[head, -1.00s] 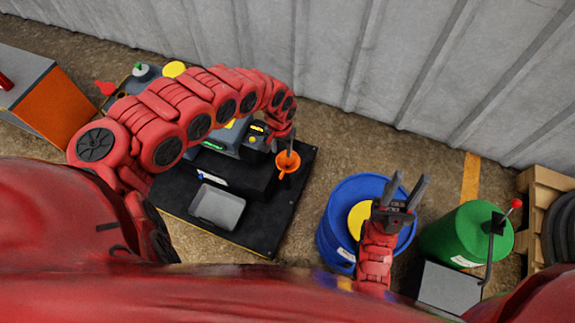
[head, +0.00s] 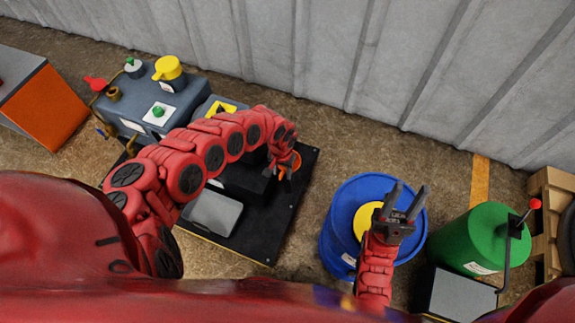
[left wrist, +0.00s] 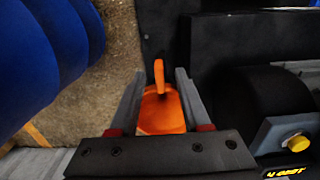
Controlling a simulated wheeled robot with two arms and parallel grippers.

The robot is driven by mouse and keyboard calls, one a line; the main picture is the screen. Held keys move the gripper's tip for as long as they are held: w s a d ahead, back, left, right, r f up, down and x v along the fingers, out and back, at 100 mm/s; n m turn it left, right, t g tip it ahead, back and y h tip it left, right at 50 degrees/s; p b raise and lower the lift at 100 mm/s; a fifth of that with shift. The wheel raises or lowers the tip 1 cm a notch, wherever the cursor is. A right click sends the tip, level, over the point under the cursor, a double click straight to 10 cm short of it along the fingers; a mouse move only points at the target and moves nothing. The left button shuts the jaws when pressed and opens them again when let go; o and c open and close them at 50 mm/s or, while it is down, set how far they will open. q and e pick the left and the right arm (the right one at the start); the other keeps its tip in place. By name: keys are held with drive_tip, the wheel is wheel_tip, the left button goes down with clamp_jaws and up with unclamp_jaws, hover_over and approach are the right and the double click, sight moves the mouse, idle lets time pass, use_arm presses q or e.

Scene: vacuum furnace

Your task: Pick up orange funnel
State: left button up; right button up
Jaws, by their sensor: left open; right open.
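The orange funnel (head: 292,163) is at the right side of the black bench top, mostly hidden by my left arm in the head view. In the left wrist view the orange funnel (left wrist: 161,110) lies between the two fingers of my left gripper (left wrist: 160,88), with its handle pointing away from the wrist. The fingers stand apart on either side of it. I cannot tell whether they touch it. My right gripper (head: 408,200) is open and empty above the blue barrel.
A grey tray (head: 213,214) sits on the black bench top (head: 262,235). A blue barrel (head: 335,235) and a green drum (head: 470,240) stand to the right. A grey-blue machine (head: 160,100) with a yellow knob is at the back left, and a corrugated wall (head: 380,60) runs behind.

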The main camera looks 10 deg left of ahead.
use_arm(q)
drive_tip(key=shift+f, duration=0.85)
drive_tip(key=shift+r, duration=0.1)
clamp_jaws()
drive_tip(key=shift+r, duration=0.15)
